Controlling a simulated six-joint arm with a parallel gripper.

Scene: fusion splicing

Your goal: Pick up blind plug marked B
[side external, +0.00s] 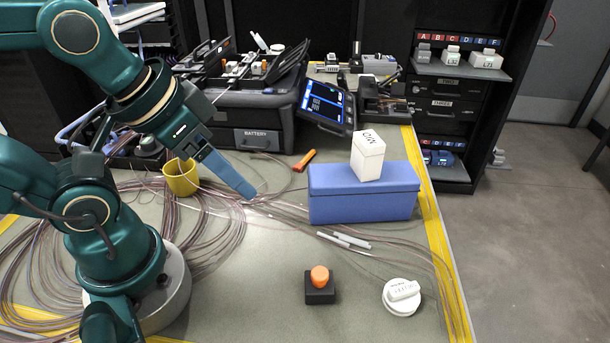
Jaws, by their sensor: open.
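My gripper (250,191) has blue fingers that point down and right above the middle of the bench, left of the blue box. It is open, and nothing shows held in it. I cannot make out a blind plug marked B. A letter B label (440,39) is in the coloured A to F row at the top of the cabinet on the right. Small pieces stand on the shelf below that row: a grey one (423,54) at the left and white ones (486,60) farther right. A second lettered row (440,142) is lower down.
A blue box (362,197) bears a white carton (368,158). A yellow cup (181,178) stands beside my arm. Loose fibre coils (215,235) cover the left bench. An orange-topped black block (319,290) and a white round piece (401,300) are in front.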

